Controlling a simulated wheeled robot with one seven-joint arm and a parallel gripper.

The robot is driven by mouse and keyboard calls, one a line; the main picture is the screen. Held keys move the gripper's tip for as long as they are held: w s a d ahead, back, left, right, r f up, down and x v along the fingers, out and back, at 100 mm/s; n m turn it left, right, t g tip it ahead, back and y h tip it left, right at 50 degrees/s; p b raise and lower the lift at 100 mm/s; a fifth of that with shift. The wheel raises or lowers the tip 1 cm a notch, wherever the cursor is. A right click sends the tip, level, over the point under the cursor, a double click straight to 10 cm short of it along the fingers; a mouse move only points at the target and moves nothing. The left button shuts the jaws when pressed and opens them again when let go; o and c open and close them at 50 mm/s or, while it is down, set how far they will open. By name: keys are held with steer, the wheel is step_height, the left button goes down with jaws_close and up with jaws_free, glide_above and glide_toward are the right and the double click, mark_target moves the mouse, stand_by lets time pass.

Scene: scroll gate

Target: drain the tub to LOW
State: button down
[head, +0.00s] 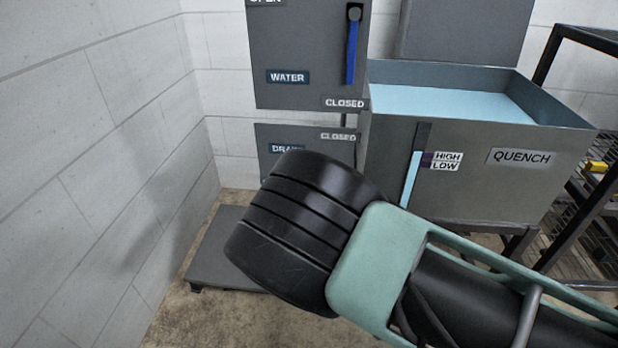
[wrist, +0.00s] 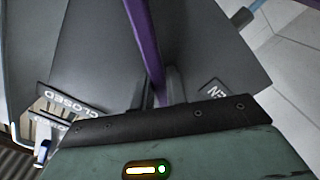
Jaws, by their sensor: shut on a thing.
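The quench tub (head: 480,165) stands at the right, with pale blue water (head: 450,103) inside. Its sight gauge (head: 412,175) shows a light blue column with its top about level with the HIGH label (head: 447,156), above the LOW label (head: 445,166). The drain panel (head: 300,136) is partly hidden behind my arm in the head view. In the wrist view, my gripper (wrist: 163,93) is shut on a purple lever (wrist: 146,45) in front of a grey panel. A CLOSED label (wrist: 68,98) is at the left and a partly hidden label ending in EN (wrist: 214,91) at the right.
The water panel (head: 300,50) with a blue lever (head: 352,50) sits above the drain panel. A white block wall (head: 90,150) is close on the left. A dark rack (head: 590,170) stands at the far right. A low grey platform (head: 225,250) is on the floor.

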steer(key=shift+a+f+n, duration=0.2)
steer(key=shift+n, duration=0.1)
stand_by(0.4)
steer(key=c, duration=1.4)
jaws_free()
steer(key=shift+s, duration=0.15)
steer(key=s+p, duration=0.2)
steer(key=s, duration=1.5)
steer(key=shift+a+p, duration=0.3)
steer(key=shift+p, duration=0.05)
steer(key=shift+s, duration=0.1)
